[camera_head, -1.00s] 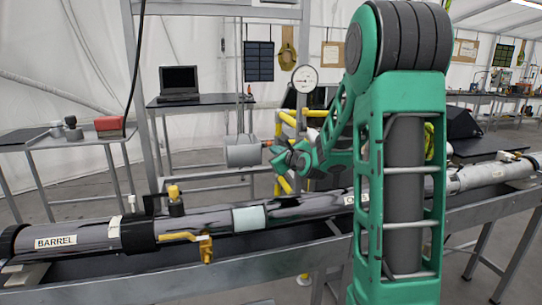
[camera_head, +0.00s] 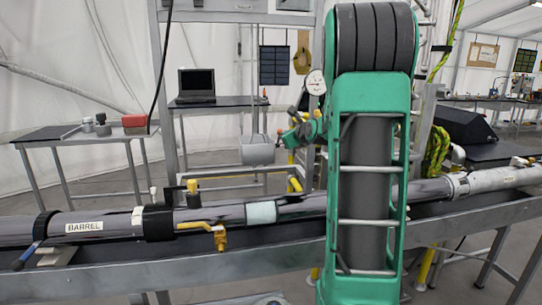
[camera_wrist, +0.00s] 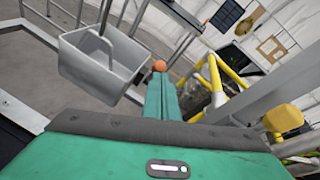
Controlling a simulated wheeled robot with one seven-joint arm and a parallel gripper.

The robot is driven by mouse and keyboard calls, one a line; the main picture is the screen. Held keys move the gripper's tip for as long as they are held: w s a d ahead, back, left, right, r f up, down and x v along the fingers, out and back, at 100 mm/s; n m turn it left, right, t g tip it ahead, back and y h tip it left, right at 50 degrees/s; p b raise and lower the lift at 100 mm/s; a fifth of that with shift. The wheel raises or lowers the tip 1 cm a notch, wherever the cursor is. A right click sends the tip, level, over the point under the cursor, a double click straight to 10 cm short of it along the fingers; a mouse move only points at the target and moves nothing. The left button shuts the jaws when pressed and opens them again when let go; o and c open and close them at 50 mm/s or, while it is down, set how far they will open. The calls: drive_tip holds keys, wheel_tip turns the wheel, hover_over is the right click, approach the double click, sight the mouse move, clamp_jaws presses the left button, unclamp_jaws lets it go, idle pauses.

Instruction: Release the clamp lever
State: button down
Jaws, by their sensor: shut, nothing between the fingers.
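The long dark pipe marked BARREL (camera_head: 84,227) lies across the bench. Near its left end a black clamp band (camera_head: 41,226) carries a blue-tipped lever (camera_head: 28,256) that slants down to the left. A yellow lever (camera_head: 192,225) on a brass fitting (camera_head: 220,238) sits mid-pipe; I cannot tell which of these the task names. My gripper (camera_head: 290,137) is above and behind the pipe, well right of the blue-tipped lever. In the wrist view my gripper (camera_wrist: 161,82) is shut and empty, its fingers together. Neither lever shows in that view.
A grey bucket-like container (camera_wrist: 98,68) hangs close beside my gripper. An orange ball (camera_wrist: 159,66) shows at the fingertips. Yellow pipes (camera_wrist: 222,80) stand to the right. A side table with a red box (camera_head: 134,121) and a laptop table (camera_head: 218,103) stand behind.

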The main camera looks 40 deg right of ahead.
drive_tip(key=shift+w+d+r, duration=0.4)
drive_tip(key=shift+w+r, duration=0.2)
drive_tip(key=shift+w, duration=0.1)
drive_tip(key=shift+w+d+r, duration=0.4)
drive_tip(key=shift+w+r, duration=0.15)
drive_tip(key=shift+w, duration=0.1)
drive_tip(key=shift+w+d+r, duration=0.4)
drive_tip(key=shift+w+r, duration=0.2)
drive_tip(key=shift+w, duration=0.1)
drive_tip(key=s+r, duration=0.6)
drive_tip(key=r, duration=0.3)
drive_tip(key=shift+r, duration=0.35)
drive_tip(key=shift+a, duration=0.1)
